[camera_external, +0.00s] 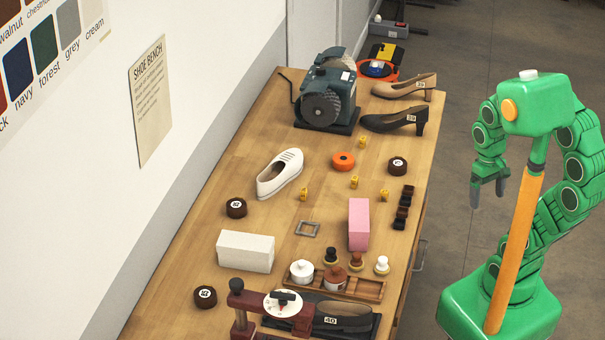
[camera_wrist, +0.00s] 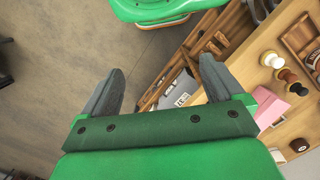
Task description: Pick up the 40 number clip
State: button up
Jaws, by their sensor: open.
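Several small yellow clips lie on the wooden bench (camera_external: 205,195): one near the grinder (camera_external: 362,142), one in the middle (camera_external: 354,181), one by the white shoe (camera_external: 303,194) and one toward the right edge (camera_external: 384,195). Their numbers are too small to read, so I cannot tell which is the 40 clip. My gripper (camera_external: 488,192) is raised to the right of the bench, apart from the clips. In the wrist view my gripper (camera_wrist: 162,65) has its fingers spread with nothing between them. No yellow clip is clear in that view.
A white shoe (camera_external: 279,174), an orange roll (camera_external: 343,161), a pink block (camera_external: 358,224) and dark rolls surround the clips. The bench grinder (camera_external: 327,97) stands at the far end. A dark shoe marked 40 (camera_external: 342,314) lies at the near end. Open floor (camera_external: 455,120) is right of the bench.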

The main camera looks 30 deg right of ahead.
jog(key=c, duration=0.7)
jog(key=shift+o, duration=0.2)
